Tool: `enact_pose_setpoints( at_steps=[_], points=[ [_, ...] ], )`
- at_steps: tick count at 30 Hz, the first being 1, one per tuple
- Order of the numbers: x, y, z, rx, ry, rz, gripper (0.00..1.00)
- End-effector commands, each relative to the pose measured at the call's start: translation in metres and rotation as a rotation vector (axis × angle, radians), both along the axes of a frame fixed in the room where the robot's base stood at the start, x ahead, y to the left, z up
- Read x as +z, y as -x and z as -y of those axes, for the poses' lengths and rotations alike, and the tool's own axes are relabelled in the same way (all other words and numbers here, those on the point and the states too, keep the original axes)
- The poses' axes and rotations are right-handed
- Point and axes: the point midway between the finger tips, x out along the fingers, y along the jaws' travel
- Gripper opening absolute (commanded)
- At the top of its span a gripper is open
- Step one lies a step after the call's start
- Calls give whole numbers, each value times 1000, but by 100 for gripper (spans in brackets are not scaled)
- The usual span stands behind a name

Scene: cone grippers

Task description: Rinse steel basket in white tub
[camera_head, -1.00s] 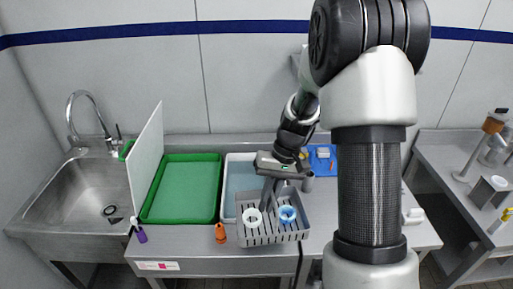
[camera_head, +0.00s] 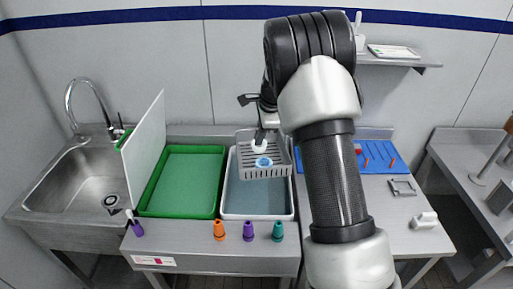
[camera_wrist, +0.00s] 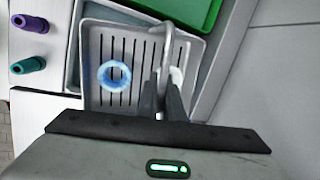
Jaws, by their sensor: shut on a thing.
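The steel basket (camera_head: 283,172) is grey and slotted, and hangs level over the far half of the white tub (camera_head: 258,216). The tub holds blue-grey liquid. I cannot tell whether the basket's bottom touches the liquid. In the basket lie a white ring-shaped piece (camera_head: 258,147) and a blue one (camera_head: 264,162). The blue piece also shows in the wrist view (camera_wrist: 115,76), where the white one is partly behind a finger. My gripper (camera_wrist: 166,88) is shut on the basket's upright handle (camera_wrist: 168,45).
A green tray (camera_head: 182,180) and an upright white board (camera_head: 145,150) stand left, beside the sink (camera_head: 85,185). Orange (camera_head: 219,230), purple (camera_head: 248,231) and teal (camera_head: 278,231) cones line the front edge. A blue mat (camera_head: 375,155) lies right.

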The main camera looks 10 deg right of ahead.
Motion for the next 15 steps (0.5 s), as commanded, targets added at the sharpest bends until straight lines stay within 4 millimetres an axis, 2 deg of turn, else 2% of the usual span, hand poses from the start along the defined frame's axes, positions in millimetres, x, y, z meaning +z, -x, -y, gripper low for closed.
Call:
enact_pose_setpoints(
  at_steps=[3, 7, 15],
  points=[
    [-23, -14, -4, -99, 0, 3, 0],
    [-41, -19, -5, -144, -2, 6, 0],
    [-56, -22, -6, -165, -3, 8, 0]
  ],
)
